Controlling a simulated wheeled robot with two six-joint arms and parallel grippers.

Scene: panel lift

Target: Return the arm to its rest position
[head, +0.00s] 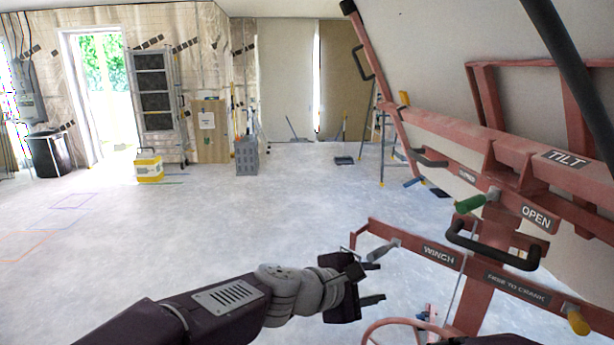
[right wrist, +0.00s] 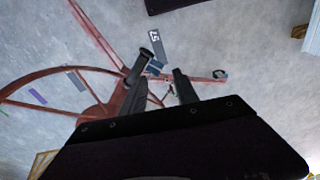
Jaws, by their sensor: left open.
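My left gripper (head: 376,283) is open and empty at the lower middle of the head view. Its arm reaches in from the bottom left. It is left of the red panel lift (head: 470,290), near the winch bar (head: 440,256), and looks apart from it. In the right wrist view my right gripper (right wrist: 160,82) has its two dark fingers apart, with a gap between them. A dark cylindrical handle (right wrist: 147,56) shows by the left finger; I cannot tell if they touch. The red wheel (right wrist: 40,88) is to the left of the fingers.
The lift's tilt beam (head: 450,130), green-gripped handle (head: 470,204) and black handle (head: 495,250) stand right of my left gripper. A large panel (head: 440,50) leans above. A yellow box (head: 150,169) and ladder (head: 157,100) stand far back.

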